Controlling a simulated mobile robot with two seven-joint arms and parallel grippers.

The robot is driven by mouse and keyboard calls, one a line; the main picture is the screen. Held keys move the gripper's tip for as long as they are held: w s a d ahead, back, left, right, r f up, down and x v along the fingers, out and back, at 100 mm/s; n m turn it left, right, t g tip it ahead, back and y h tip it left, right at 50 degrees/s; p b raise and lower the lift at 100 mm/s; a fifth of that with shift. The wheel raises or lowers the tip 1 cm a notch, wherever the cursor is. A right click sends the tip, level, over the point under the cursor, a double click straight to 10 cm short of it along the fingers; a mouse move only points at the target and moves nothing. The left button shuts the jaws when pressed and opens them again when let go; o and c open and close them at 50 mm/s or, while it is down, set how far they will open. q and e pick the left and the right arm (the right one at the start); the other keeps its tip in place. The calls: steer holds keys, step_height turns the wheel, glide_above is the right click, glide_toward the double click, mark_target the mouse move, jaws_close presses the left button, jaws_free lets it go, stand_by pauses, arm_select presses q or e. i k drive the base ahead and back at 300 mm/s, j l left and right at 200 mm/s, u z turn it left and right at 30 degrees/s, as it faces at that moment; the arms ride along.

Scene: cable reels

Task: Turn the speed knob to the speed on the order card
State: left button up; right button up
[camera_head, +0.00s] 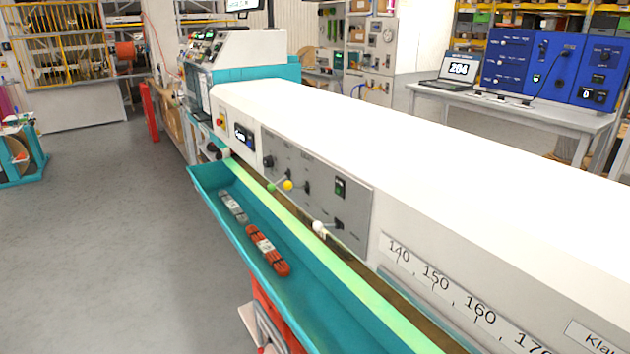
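A long white machine carries a grey control panel (318,190) on its front. A round black knob (268,161) sits at the panel's left end; its label is too small to read, so I cannot tell whether it is the speed knob. I cannot make out an order card. Neither of my grippers shows.
A teal trough (310,312) along the machine front holds a red cable bundle (267,250) and a grey one (233,207). A scale (465,300) reads 140 to 170. A laptop (457,70) showing 204 stands on the back table. The floor at left is mostly clear.

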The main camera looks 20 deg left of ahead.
mark_target(268, 161)
steer(key=i+j+z, duration=0.1)
steer(key=j+z, duration=1)
steer(key=j, duration=0.85)
steer(key=k+j+z, duration=0.15)
steer(key=j, duration=0.85)
steer(key=i, duration=0.1)
